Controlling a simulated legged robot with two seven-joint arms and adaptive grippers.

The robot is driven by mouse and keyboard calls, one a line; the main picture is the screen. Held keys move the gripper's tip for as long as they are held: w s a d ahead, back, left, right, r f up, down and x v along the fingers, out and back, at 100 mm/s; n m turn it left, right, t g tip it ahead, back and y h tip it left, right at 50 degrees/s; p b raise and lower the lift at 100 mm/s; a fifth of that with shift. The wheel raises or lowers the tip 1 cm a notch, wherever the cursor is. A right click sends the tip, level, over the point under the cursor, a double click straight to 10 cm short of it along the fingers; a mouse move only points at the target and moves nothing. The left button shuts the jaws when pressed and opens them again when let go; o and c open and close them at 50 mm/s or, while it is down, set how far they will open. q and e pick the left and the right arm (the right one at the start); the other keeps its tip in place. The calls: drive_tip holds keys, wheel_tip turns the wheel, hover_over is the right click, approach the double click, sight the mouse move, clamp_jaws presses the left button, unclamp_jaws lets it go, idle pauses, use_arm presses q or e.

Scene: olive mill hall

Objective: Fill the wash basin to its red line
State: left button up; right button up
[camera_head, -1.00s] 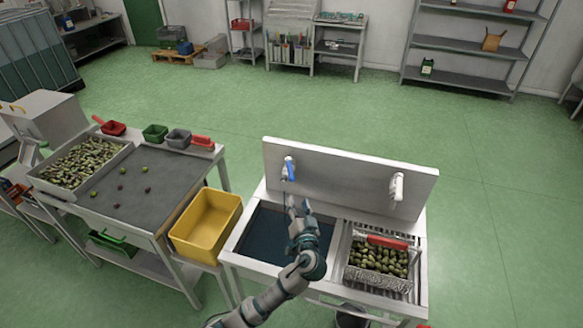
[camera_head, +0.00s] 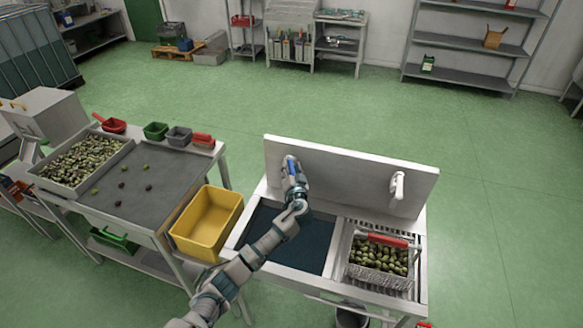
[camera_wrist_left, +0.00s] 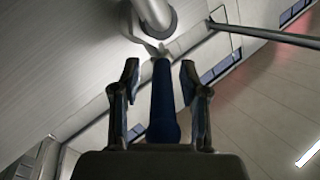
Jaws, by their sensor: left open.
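The wash basin (camera_head: 316,246) is the dark, square sink at the left of the metal wash stand. I cannot make out a red line or tell the water level. A tap with a blue lever (camera_head: 290,163) is on the backsplash behind it. My left gripper (camera_head: 294,177) is up at this tap and hides part of it. In the left wrist view, the blue lever (camera_wrist_left: 163,105) lies between the two open fingers (camera_wrist_left: 160,72), with a gap visible on each side. My right gripper is not in view.
A wire basket of olives (camera_head: 381,258) with a red handle stands on the right side of the stand, below a second, white tap (camera_head: 397,187). A yellow bin (camera_head: 207,222) is left of the basin. A sorting table (camera_head: 150,190) stands farther left.

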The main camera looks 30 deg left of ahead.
use_arm(q)
drive_tip(key=shift+a, duration=0.1)
clamp_jaws()
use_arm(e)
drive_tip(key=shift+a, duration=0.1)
